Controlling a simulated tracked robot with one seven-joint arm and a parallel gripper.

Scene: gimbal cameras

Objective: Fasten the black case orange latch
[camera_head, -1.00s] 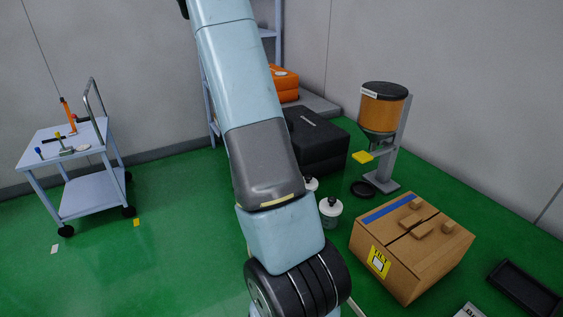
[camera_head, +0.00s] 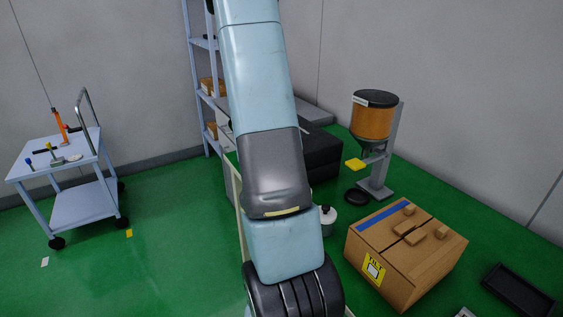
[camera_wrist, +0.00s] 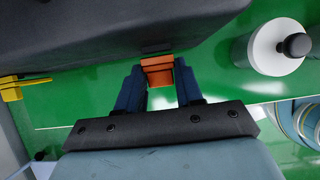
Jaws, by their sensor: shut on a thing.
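The black case (camera_head: 322,155) stands on the floor at the back, partly hidden behind my arm in the head view. In the wrist view its dark side (camera_wrist: 100,38) fills the upper left. The orange latch (camera_wrist: 158,70) is at the case's lower edge, below a small dark piece on the case. My gripper (camera_wrist: 160,76) has its two dark blue fingers on either side of the latch and is shut on it. The gripper is hidden in the head view.
A white container with a black knob (camera_wrist: 272,48) stands close on the right in the wrist view. A cardboard box (camera_head: 405,255), an orange hopper on a stand (camera_head: 372,120) and a black tray (camera_head: 520,290) are to the right. A cart (camera_head: 75,205) stands left, with open green floor between.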

